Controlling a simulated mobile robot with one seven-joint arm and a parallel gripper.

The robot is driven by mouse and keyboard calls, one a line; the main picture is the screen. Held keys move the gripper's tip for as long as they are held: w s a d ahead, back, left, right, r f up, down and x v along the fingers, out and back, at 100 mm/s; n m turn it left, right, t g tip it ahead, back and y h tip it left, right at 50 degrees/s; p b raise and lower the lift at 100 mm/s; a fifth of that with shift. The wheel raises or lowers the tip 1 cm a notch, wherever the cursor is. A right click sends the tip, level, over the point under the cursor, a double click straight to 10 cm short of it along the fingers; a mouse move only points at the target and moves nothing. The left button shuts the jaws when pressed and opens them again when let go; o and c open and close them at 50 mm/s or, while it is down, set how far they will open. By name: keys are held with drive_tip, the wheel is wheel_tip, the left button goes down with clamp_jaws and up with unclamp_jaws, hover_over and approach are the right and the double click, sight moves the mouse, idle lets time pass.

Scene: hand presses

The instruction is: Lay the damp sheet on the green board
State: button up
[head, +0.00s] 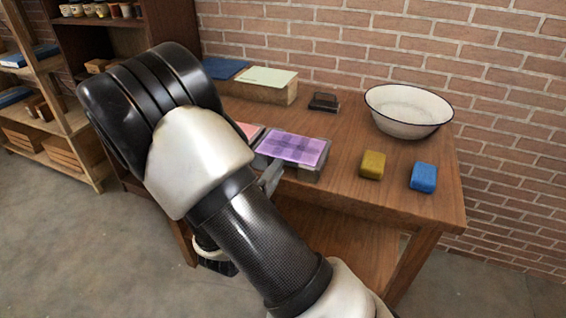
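A purple sheet with darker square patches (293,148) lies flat on a grey tray-like block (308,173) near the table's front edge; it may be the damp sheet, but I cannot tell whether it is wet. A pale green board (266,77) lies on top of a wooden block (278,93) at the back left of the table. My arm crosses the left and lower middle of the view, in front of the table. I cannot make out my gripper. A grey bar (271,177) shows beside the forearm; I cannot tell what it belongs to.
A dark blue board (222,68) lies left of the green one. A pink piece (249,131) is partly hidden by my arm. A small dark object (323,102), a white basin (408,111), a yellow block (373,165) and a blue block (423,177) stand on the wooden table (335,140).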

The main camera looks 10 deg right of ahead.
sight(292, 147)
drive_tip(key=shift+x, duration=2.45)
drive_tip(key=shift+c, duration=0.5)
clamp_jaws()
drive_tip(key=shift+r+p, duration=0.1)
drive_tip(key=shift+p, duration=0.2)
